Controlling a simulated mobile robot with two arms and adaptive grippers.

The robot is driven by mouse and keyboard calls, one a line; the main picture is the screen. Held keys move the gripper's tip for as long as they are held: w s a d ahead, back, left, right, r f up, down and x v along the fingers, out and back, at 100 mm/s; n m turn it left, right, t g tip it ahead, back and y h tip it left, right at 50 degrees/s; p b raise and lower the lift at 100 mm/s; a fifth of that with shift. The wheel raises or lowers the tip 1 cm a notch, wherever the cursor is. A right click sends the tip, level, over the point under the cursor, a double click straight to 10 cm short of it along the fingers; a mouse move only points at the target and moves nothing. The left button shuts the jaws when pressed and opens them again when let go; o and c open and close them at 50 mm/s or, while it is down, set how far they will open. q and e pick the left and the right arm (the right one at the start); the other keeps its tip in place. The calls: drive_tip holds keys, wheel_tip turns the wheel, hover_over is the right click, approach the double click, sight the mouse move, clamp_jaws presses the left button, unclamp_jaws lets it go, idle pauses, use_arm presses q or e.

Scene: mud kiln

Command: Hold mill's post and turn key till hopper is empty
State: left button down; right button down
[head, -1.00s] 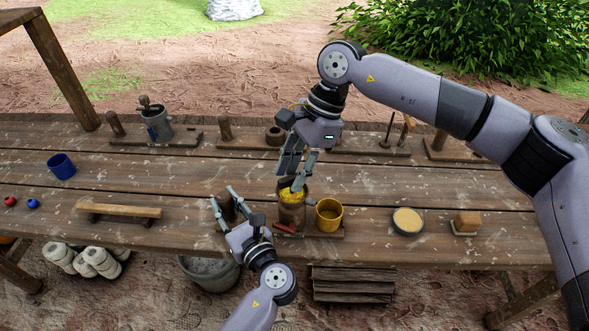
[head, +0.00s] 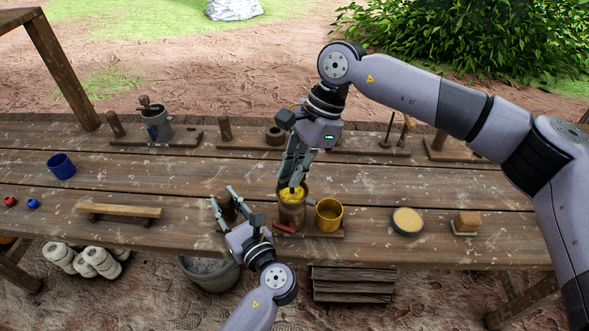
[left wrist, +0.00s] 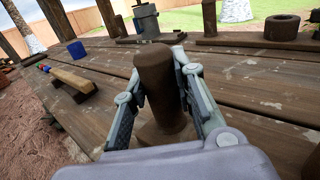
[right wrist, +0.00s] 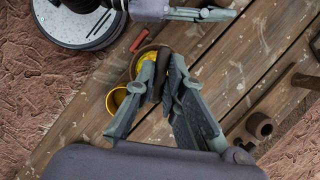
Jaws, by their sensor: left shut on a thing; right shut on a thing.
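The mill (head: 291,216) is a brown cylinder on a wooden base near the front edge of the table. Yellow material (head: 292,195) shows in its open top. A brown upright post (left wrist: 155,85) stands left of it. My left gripper (head: 228,196) is shut on this post, one finger on each side. My right gripper (head: 293,188) points down over the mill's top, shut on a dark key (right wrist: 156,86) just above the yellow material. The fingers hide most of the key. The yellow also shows in the right wrist view (right wrist: 146,58).
A yellow cup (head: 329,215) stands just right of the mill, and a red piece (head: 284,229) lies at its front. A round bowl (head: 407,221) and a brown block (head: 467,221) are further right. A wooden bar (head: 119,210) is at the left.

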drive_tip(key=m+t, duration=0.1)
drive_tip(key=m, duration=0.2)
drive_tip(key=m+t, duration=0.1)
drive_tip(key=m, duration=0.3)
drive_tip(key=shift+s+t, duration=0.2)
drive_tip(key=shift+t, duration=0.2)
drive_tip(key=m+t, duration=0.1)
drive_tip(key=m, duration=0.2)
drive_tip(key=m+t, duration=0.1)
drive_tip(key=m, duration=0.3)
drive_tip(key=shift+s+m+h, duration=0.15)
drive_tip(key=shift+m+h, duration=0.15)
drive_tip(key=shift+h, duration=0.1)
drive_tip(key=m+t+h, duration=0.1)
drive_tip(key=m, duration=0.2)
drive_tip(key=shift+a+m, duration=0.15)
drive_tip(key=shift+m, duration=0.25)
drive_tip(key=m+h, duration=0.1)
drive_tip(key=m, duration=0.2)
drive_tip(key=shift+a+m+t+h, duration=0.1)
drive_tip(key=shift+m+t+h, duration=0.2)
drive_tip(key=shift+t, duration=0.1)
drive_tip(key=m, duration=0.2)
drive_tip(key=m+h, duration=0.1)
drive_tip(key=m, duration=0.1)
drive_tip(key=shift+a+h, duration=0.1)
drive_tip(key=shift+h, duration=0.2)
drive_tip(key=shift+m+g+h, duration=0.3)
drive_tip(key=shift+m+h, duration=0.3)
drive_tip(key=shift+m, duration=1.2)
